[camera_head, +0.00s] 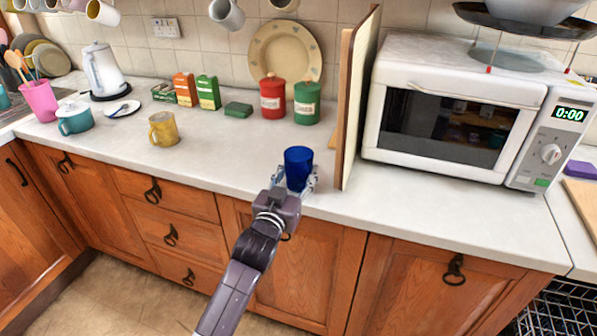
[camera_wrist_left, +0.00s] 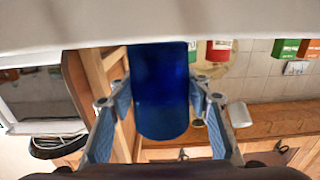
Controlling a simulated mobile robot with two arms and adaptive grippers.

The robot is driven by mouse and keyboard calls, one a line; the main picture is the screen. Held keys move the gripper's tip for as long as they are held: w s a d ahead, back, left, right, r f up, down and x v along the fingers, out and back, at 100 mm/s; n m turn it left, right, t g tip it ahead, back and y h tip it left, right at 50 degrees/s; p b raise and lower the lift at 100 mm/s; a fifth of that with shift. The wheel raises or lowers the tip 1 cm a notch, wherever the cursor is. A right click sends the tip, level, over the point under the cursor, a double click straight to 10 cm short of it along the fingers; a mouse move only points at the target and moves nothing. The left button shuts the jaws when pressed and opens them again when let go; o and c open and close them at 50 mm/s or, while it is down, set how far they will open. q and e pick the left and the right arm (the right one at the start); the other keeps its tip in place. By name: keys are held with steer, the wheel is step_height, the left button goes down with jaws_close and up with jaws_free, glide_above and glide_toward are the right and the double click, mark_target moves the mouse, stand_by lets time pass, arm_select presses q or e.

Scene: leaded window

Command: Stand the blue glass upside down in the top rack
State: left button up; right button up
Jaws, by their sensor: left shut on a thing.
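The blue glass (camera_head: 299,168) is upright, mouth up, at the front edge of the white worktop, left of the upright wooden board. My left gripper (camera_head: 296,186) is shut on it, one finger on each side. In the left wrist view, which looks upside down, the glass (camera_wrist_left: 160,92) sits between the two blue-padded fingers (camera_wrist_left: 160,105). I cannot tell whether its base touches the worktop. A dark wire rack (camera_head: 556,312) shows only partly at the lower right, below the worktop. My right gripper is not in view.
The wooden board (camera_head: 357,95) stands close to the right of the glass, with the microwave (camera_head: 455,110) beyond it. A yellow mug (camera_head: 163,129), a red canister (camera_head: 272,97) and a green canister (camera_head: 307,102) stand to the left and behind.

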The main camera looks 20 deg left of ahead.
arm_select(q)
steer(key=shift+f, duration=0.3)
stand_by(0.5)
